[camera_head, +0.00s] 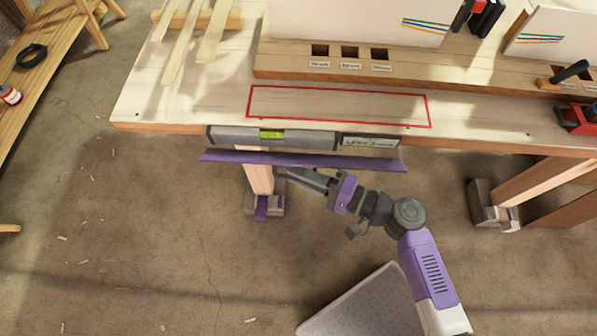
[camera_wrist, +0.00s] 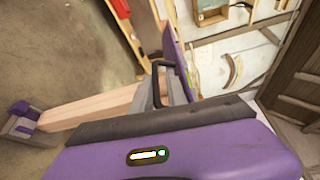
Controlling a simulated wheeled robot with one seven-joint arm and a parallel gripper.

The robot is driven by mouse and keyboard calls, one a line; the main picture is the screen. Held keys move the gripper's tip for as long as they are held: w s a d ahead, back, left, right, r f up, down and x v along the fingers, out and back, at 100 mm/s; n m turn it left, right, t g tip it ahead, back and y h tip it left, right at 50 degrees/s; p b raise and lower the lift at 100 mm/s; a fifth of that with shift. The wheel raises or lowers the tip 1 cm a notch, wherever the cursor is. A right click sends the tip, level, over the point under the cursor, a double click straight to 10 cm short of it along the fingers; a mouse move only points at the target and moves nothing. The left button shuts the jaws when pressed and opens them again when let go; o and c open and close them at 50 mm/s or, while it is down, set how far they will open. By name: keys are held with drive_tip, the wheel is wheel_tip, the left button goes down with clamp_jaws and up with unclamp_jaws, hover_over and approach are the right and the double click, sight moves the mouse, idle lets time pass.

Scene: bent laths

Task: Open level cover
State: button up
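A long grey level (camera_head: 225,136) with a green vial (camera_head: 272,134) lies along the front edge of the workbench in the head view. Its long purple cover (camera_head: 340,161) juts out in front of and below it, away from the level's face. The vial and label are exposed. In the wrist view the purple cover (camera_wrist: 172,48) shows nearly edge-on as a narrow strip. My gripper (camera_head: 283,173) is just below the cover, left of its middle, its tip partly hidden by it.
A red outlined rectangle (camera_head: 338,107) marks the bench top (camera_head: 190,104) behind the level. A wooden rack (camera_head: 420,76) with square holes stands behind that. Pale laths (camera_head: 183,45) lie at the back left. A bench leg (camera_head: 260,178) is close to my gripper.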

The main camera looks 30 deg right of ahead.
drive_tip(key=b+v, duration=0.1)
drive_tip(key=v, duration=0.6)
drive_tip(key=shift+s+d, duration=0.2)
drive_tip(key=f+b+v, duration=0.1)
drive_tip(key=v, duration=0.7)
drive_tip(key=shift+s+d+f+b, duration=0.25)
drive_tip(key=shift+s+d+b, duration=0.05)
drive_tip(key=shift+s, duration=0.05)
idle(0.5)
drive_tip(key=shift+r, duration=0.1)
idle(0.7)
